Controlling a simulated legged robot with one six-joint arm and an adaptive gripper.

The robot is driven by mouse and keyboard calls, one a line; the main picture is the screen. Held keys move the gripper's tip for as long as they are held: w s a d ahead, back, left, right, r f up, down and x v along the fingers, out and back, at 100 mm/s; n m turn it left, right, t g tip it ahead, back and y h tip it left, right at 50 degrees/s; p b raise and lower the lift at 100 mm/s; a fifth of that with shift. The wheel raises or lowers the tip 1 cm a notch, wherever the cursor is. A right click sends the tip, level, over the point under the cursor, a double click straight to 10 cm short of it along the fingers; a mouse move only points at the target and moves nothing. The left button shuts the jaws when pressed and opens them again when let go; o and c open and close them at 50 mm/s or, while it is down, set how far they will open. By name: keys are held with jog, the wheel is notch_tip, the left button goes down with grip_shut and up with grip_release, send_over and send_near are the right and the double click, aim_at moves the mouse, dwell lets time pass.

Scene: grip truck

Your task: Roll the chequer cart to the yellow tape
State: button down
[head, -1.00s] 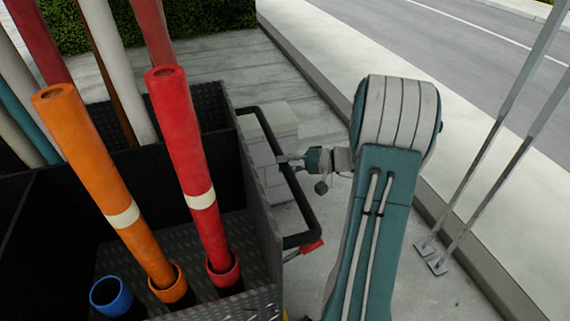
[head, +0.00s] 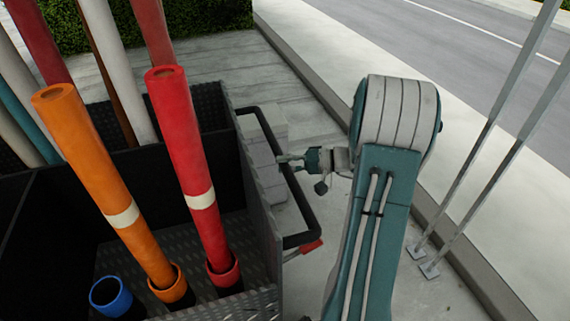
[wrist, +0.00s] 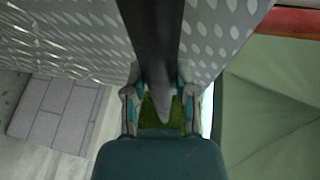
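The chequer cart (head: 262,215) is a dark bin with chequer-plate walls and floor, on the left of the head view. Its black handle (head: 303,208) sticks out from the right side. My gripper (head: 288,160) is at the handle's middle. In the wrist view my gripper (wrist: 159,103) has a finger on each side of the dark handle bar (wrist: 160,45) and appears shut on it. The chequer plate (wrist: 65,35) shows behind. The cart's wheels are hidden. No yellow tape is in view.
Orange (head: 95,175) and red (head: 185,150) tubes stand in the cart. A pale block stack (head: 268,155) is beyond the handle. Two slanted metal posts (head: 480,185) stand on the right by the kerb (head: 465,265). Paving is clear at the top centre, before a hedge (head: 205,15).

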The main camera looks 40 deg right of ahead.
jog(key=shift+c, duration=2)
grip_release()
jog(key=shift+s+f, duration=0.15)
jog(key=shift+f, duration=0.2)
jog(key=shift+r, duration=0.1)
jog(key=shift+d, duration=0.1)
jog(key=v, duration=1.2)
